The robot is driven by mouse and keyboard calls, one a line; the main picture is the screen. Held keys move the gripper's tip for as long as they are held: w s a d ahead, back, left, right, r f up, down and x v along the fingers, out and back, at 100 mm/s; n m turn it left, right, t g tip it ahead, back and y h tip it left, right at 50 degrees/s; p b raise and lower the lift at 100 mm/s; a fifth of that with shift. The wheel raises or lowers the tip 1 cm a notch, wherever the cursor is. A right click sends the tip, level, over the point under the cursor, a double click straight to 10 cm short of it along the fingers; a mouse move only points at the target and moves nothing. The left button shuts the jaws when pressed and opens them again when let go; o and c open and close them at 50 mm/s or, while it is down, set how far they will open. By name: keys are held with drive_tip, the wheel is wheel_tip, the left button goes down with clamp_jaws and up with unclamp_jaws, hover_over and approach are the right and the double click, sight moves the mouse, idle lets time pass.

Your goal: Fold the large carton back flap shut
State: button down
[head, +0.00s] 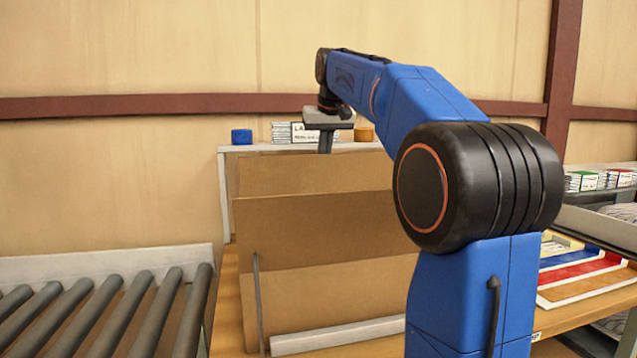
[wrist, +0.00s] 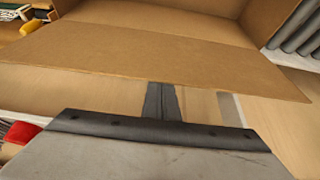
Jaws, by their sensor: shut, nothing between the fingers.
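The large brown carton (head: 320,290) stands on a wooden table in the head view. A wide cardboard panel (head: 310,230) rises at its near side. The back flap (head: 300,174) shows behind it, standing open with its lower part hidden. In the wrist view the back flap (wrist: 150,55) spans the picture, with its free edge towards my gripper and the carton's inside beyond it. My gripper (head: 326,150) points down near the flap's top edge. Its shut, empty fingers (wrist: 162,98) show just past the free edge; I cannot tell whether they touch it.
A roller conveyor (head: 110,310) lies to the left. A light shelf behind the carton holds a blue block (head: 241,136), white stacks (head: 282,132) and an orange item (head: 364,134). Coloured trays (head: 590,272) lie to the right. My arm hides the carton's right side.

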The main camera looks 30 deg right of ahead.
drive_tip(key=shift+s+a, duration=0.2)
drive_tip(key=shift+s, duration=0.35)
drive_tip(key=shift+s+a, duration=0.15)
drive_tip(key=shift+s, duration=0.4)
drive_tip(key=shift+s+a+f, duration=0.2)
drive_tip(key=shift+s, duration=0.45)
drive_tip(key=shift+s+a+f, duration=0.15)
drive_tip(key=shift+s+f, duration=0.05)
drive_tip(key=shift+s, duration=0.4)
drive_tip(key=shift+s+a+f, duration=0.1)
drive_tip(key=shift+s+f, duration=0.15)
drive_tip(key=shift+f, duration=0.5)
drive_tip(key=shift+s+f, duration=0.2)
drive_tip(key=shift+f, duration=0.5)
drive_tip(key=s+a+f, duration=0.1)
drive_tip(key=s+f, duration=0.3)
drive_tip(key=shift+f, duration=0.35)
